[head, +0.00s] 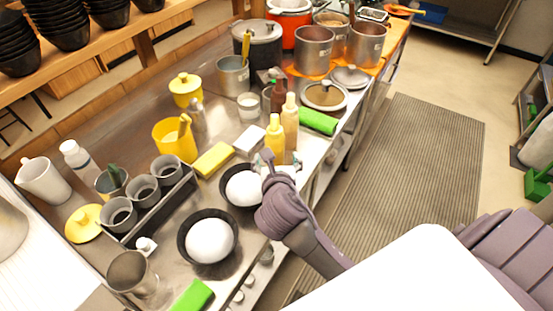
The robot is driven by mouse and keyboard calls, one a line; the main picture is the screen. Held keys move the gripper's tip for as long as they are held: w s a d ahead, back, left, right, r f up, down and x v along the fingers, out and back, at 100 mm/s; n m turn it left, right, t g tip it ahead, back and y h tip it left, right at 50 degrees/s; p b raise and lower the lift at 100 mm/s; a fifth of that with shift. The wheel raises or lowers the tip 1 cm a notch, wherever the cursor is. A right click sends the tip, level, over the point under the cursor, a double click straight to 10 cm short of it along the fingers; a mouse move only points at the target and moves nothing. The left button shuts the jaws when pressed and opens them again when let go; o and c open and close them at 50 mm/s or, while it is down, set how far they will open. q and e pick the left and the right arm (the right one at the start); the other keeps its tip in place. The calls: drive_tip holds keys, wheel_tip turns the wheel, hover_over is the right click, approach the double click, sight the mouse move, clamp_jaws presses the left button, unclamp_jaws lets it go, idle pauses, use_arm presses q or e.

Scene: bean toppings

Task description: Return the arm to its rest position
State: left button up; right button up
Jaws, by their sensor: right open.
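My right gripper (275,162) reaches in from the lower right over the counter's front edge. It is open, and its fingers are small and partly hidden by the wrist. I cannot make out anything held in it. It is over or beside the right edge of a black bowl with a white mound (243,188), and my arm covers part of that bowl. A second black bowl with a white mound (209,238) stands nearer, to the lower left. My left gripper is not in view.
A yellow bottle (275,139) and a tan bottle (290,120) stand close behind the gripper. A yellow block (213,159), a holder with grey cups (142,191) and a green roll (318,122) are on the counter. Free floor with a ribbed mat (400,170) lies to the right.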

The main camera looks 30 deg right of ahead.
idle(0.4)
drive_tip(key=s+a+f+m+g+y, duration=0.2)
drive_tip(key=s+f+m+g+y, duration=0.3)
drive_tip(key=s+m, duration=0.75)
drive_tip(key=s+a+f+m+g+y, duration=0.1)
drive_tip(key=s+f+m+g, duration=0.35)
drive_tip(key=s+m, duration=0.85)
wheel_tip(320, 180, down, 28)
drive_tip(key=w+m, duration=0.1)
drive_tip(key=m, duration=0.2)
drive_tip(key=s+d+f+g, duration=0.1)
drive_tip(key=s+d+f, duration=0.1)
drive_tip(key=s+f, duration=1.4)
drive_tip(key=shift+s+d+f+b, duration=0.2)
drive_tip(key=shift+d+f+b, duration=0.05)
drive_tip(key=shift+d+b, duration=0.1)
